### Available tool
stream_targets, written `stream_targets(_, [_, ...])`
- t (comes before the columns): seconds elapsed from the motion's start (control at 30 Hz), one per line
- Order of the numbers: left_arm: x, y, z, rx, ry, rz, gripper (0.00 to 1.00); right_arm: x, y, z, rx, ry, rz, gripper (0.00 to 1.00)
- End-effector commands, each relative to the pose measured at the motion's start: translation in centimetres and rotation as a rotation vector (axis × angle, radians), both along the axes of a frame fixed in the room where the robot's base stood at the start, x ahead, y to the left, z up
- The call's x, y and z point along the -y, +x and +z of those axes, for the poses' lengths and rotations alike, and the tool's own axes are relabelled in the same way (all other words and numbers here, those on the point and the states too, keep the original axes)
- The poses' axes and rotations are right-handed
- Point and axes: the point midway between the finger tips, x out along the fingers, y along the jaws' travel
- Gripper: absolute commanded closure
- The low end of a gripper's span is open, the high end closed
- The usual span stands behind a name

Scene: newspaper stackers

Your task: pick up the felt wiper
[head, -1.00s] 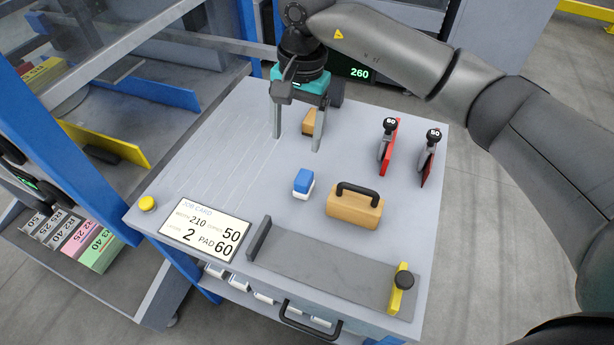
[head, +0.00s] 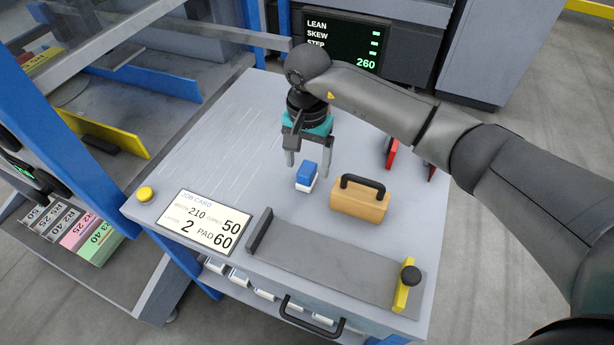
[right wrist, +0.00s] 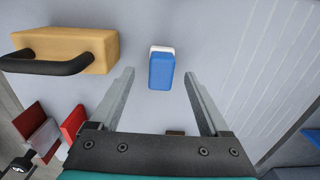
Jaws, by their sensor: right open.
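The felt wiper, a small block with a blue top (head: 306,173) and a white base, lies on the grey tabletop near its middle. It also shows in the right wrist view (right wrist: 161,72), in line with the gap between my fingers. My right gripper (head: 309,166) is open and empty, pointing down, with its fingertips just behind and above the wiper. In the right wrist view the open fingers flank the wiper's near part without visible contact. My left gripper is not in view.
A wooden block with a black handle (head: 358,203) stands close to the right of the wiper. Red clamp-like pieces (head: 391,152) are farther right, partly behind my arm. A job card (head: 207,221) and a dark grey plate (head: 330,262) lie in front.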

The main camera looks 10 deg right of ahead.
Motion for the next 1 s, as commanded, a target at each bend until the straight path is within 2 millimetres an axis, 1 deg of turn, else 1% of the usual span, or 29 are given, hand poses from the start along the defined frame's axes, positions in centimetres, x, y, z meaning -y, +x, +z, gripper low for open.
stream_targets(0.03, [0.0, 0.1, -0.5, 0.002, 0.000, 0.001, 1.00, -0.3, -0.1, -1.1, -0.003, 0.002, -0.001, 0.20])
stream_targets(0.1, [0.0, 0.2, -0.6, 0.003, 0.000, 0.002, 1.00, -0.2, 0.0, -2.0, -0.001, 0.002, -0.002, 0.20])
stream_targets(0.17, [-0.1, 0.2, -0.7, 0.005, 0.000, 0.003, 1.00, -0.2, 0.0, -2.5, 0.000, 0.001, -0.001, 0.20])
stream_targets(0.27, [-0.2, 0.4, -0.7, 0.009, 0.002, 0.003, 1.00, -0.1, 0.0, -2.8, 0.000, 0.000, -0.001, 0.20])
stream_targets(0.47, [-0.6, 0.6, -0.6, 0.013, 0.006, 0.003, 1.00, -0.1, 0.0, -2.7, 0.001, 0.001, 0.000, 0.21])
stream_targets(1.0, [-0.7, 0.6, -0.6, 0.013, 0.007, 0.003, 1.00, -0.1, 0.0, -2.7, 0.001, 0.000, -0.001, 0.82])
